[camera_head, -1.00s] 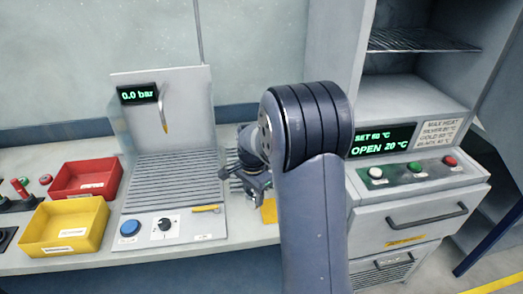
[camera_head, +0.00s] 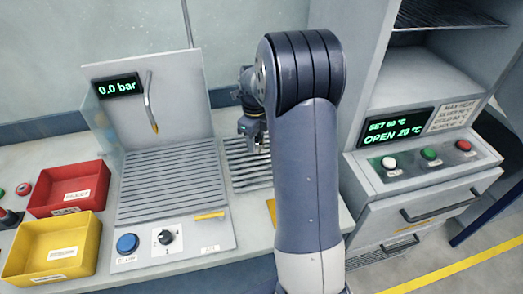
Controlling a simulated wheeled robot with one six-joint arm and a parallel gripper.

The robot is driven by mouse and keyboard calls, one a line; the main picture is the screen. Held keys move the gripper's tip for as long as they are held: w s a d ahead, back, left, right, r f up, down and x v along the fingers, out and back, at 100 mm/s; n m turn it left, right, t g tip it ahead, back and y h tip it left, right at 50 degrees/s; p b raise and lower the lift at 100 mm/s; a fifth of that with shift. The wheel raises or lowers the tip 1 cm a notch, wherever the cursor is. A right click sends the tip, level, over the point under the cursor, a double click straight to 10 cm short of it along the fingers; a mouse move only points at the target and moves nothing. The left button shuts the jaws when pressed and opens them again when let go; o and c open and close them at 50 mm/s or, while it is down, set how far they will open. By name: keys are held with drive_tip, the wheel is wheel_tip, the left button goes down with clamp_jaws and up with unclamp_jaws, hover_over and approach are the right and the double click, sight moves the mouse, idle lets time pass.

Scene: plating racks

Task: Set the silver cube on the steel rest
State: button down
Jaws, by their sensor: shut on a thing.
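My gripper (camera_head: 259,145) shows only in part behind my own arm, small and dark, just left of the forearm. It is shut, and a small pale piece at its tips appears to be the silver cube, mostly hidden. The gripper is over the far part of a ribbed grey metal plate (camera_head: 243,172), which looks like the steel rest. The right part of this plate is hidden by my arm. I cannot tell the exact height of the gripper above the plate.
Left of the plate stands a ribbed station (camera_head: 165,190) with a back panel, a 0.0 bar display and a blue button. A red bin (camera_head: 66,190) and a yellow bin (camera_head: 50,248) stand further left. An oven (camera_head: 420,190) reading OPEN 20 °C stands right.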

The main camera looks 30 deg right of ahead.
wheel_tip(320, 180, down, 7)
drive_tip(key=shift+f+p, duration=0.15)
drive_tip(key=shift+p, duration=0.5)
drive_tip(key=shift+f, duration=0.15)
drive_tip(key=c, duration=0.9)
unclamp_jaws()
wheel_tip(320, 180, up, 12)
drive_tip(key=shift+r+b, duration=0.15)
drive_tip(key=shift+b, duration=0.75)
